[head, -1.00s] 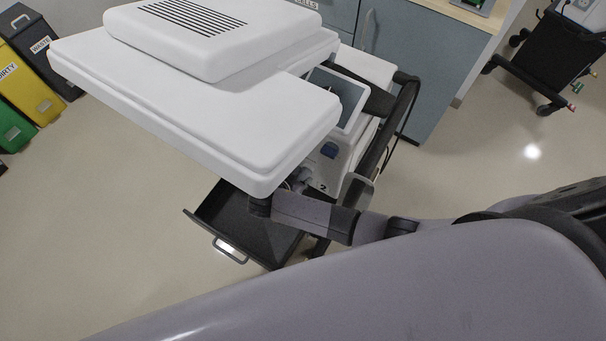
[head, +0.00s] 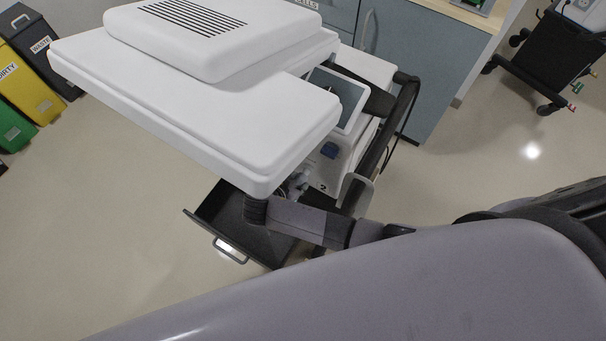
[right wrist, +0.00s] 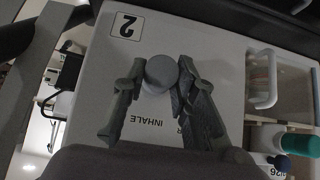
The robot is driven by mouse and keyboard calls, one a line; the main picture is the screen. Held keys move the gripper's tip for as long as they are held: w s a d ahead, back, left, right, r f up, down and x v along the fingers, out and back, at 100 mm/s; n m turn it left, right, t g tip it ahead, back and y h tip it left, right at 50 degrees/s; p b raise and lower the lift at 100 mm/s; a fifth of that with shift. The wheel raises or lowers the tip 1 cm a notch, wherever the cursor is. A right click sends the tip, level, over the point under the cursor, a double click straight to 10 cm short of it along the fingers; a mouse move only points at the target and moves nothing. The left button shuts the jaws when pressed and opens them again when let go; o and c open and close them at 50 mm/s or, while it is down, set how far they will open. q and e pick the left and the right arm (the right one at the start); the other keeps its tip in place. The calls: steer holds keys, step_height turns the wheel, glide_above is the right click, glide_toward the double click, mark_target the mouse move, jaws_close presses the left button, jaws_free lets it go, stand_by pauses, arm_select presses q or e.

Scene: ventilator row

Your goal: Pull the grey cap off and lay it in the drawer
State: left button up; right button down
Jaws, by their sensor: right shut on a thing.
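The grey cap (right wrist: 162,72) is a round, plain grey disc in the right wrist view, in front of the white panel with the upside-down INHALE label. My right gripper (right wrist: 161,80) is shut on it, with one dark finger on each side. I cannot tell whether the cap is still seated on its port. My left gripper is not in view.
The white ventilator (head: 180,110) overhangs the drawer. A dark cart rail (head: 385,130) runs along its right side. In the right wrist view a teal cylinder (right wrist: 297,142) and a dark blue knob (right wrist: 280,161) sit at the lower right. Open floor lies left of the drawer.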

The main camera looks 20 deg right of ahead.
steer(key=shift+s+a, duration=1.15)
steer(key=shift+a, duration=0.2)
steer(key=shift+f, duration=0.1)
